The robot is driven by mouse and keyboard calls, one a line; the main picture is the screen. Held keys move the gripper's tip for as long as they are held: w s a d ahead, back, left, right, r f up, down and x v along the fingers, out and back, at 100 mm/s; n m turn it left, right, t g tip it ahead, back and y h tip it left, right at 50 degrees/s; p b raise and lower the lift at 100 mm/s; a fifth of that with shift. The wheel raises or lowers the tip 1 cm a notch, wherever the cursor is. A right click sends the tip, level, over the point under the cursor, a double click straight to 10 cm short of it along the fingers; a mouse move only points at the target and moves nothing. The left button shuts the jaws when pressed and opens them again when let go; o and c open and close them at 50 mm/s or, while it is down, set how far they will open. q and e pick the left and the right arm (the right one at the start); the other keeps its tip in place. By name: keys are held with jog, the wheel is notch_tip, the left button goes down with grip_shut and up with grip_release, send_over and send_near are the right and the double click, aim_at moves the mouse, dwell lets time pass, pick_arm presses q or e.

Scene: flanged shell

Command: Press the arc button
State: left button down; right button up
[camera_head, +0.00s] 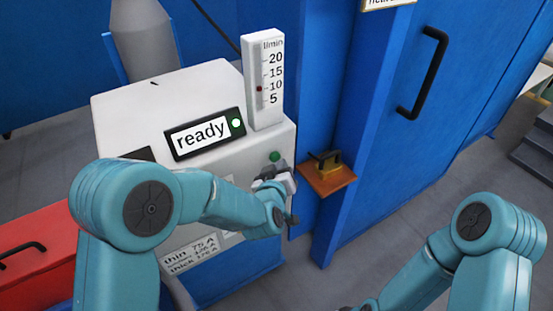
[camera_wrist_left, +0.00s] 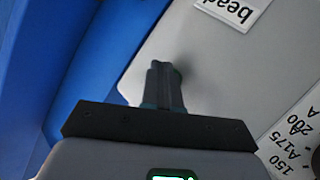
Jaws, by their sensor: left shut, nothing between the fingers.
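A white machine (camera_head: 110,115) stands at the left with a lit "ready" display (camera_head: 200,135). A small round green button (camera_head: 275,156) is on its front near the right edge. I cannot read any label that marks it as the arc button. My left gripper (camera_head: 279,169) is just below this green button, close to the panel. In the left wrist view its fingers (camera_wrist_left: 165,75) are together and empty, pointing at the white panel. No button shows there, and whether the tips touch the panel cannot be told. My right gripper is out of view; only its arm shows.
A flow gauge (camera_head: 263,80) stands on the machine's back right corner. A wooden shelf with a brass and black item (camera_head: 326,163) juts out right of my left gripper. A blue door with a black handle (camera_head: 428,75) is behind. A red box (camera_head: 35,250) is at lower left.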

pick_arm(q)
jog(key=shift+w+a, duration=0.3)
jog(key=shift+w, duration=0.1)
dwell(0.7)
dwell(0.3)
jog(key=shift+s+d+b, duration=0.5)
jog(key=shift+s+d, duration=0.05)
jog(key=shift+s, duration=0.2)
jog(key=s+d, duration=0.1)
jog(key=s, duration=0.1)
jog(key=s+d+b, duration=0.1)
jog(key=s+d, duration=0.1)
dwell(0.9)
